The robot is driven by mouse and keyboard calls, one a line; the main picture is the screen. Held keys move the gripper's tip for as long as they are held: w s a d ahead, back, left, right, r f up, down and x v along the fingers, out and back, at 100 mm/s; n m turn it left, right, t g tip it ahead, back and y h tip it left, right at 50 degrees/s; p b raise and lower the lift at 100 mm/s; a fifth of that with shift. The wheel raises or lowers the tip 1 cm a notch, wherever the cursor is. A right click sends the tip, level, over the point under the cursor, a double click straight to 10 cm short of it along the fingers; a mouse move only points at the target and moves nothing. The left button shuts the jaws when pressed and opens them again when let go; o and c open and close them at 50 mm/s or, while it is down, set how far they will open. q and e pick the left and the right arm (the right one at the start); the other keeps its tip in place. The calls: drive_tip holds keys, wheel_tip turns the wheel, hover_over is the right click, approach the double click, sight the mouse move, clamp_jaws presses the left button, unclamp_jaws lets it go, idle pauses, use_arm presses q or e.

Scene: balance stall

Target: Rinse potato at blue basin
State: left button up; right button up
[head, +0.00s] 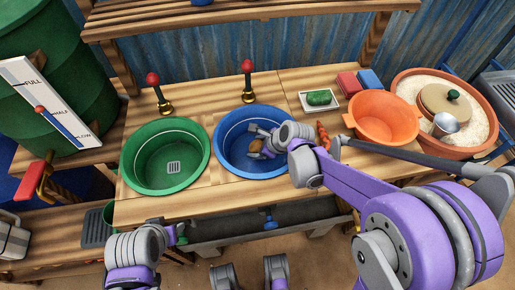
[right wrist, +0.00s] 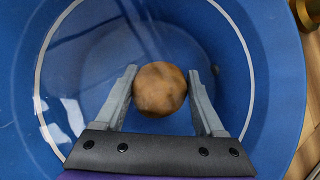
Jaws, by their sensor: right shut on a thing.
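The blue basin (head: 226,160) is set in the wooden counter, right of the green basin. My right gripper (head: 257,144) reaches down into it. It is shut on the brown, roundish potato (right wrist: 160,88), held between the two grey fingers inside the basin. The potato also shows small in the head view (head: 255,147). A sheen and pale streaks inside the basin look like water; I cannot tell how deep the potato is in it. A red-knobbed brass tap (head: 248,82) stands behind the basin. My left gripper (head: 172,236) is low at the counter's front, its fingers unclear.
The green basin (head: 130,168) is empty, with a drain grate. Right of the blue basin are a carrot (head: 322,134), a tray with a green item (head: 319,99), red and blue blocks (head: 349,83), an orange colander (head: 385,122) and a grain-filled bowl (head: 482,148).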

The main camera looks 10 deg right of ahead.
sight(257, 143)
idle(0.5)
drive_tip(key=shift+r+p, duration=3.95)
drive_tip(key=shift+r, duration=1.55)
use_arm(q)
wheel_tip(257, 143, up, 12)
drive_tip(key=w+p, duration=0.1)
drive_tip(key=p, duration=0.2)
drive_tip(key=shift+w+t, duration=0.3)
drive_tip(key=shift+w, duration=0.05)
use_arm(e)
drive_tip(key=shift+r, duration=2.4)
drive_tip(key=shift+r, duration=0.1)
use_arm(q)
drive_tip(key=r+p, duration=0.1)
drive_tip(key=w+r+p, duration=0.1)
drive_tip(key=r, duration=0.1)
use_arm(e)
wheel_tip(257, 143, up, 4)
drive_tip(key=shift+f, duration=0.1)
use_arm(q)
drive_tip(key=shift+s, duration=0.1)
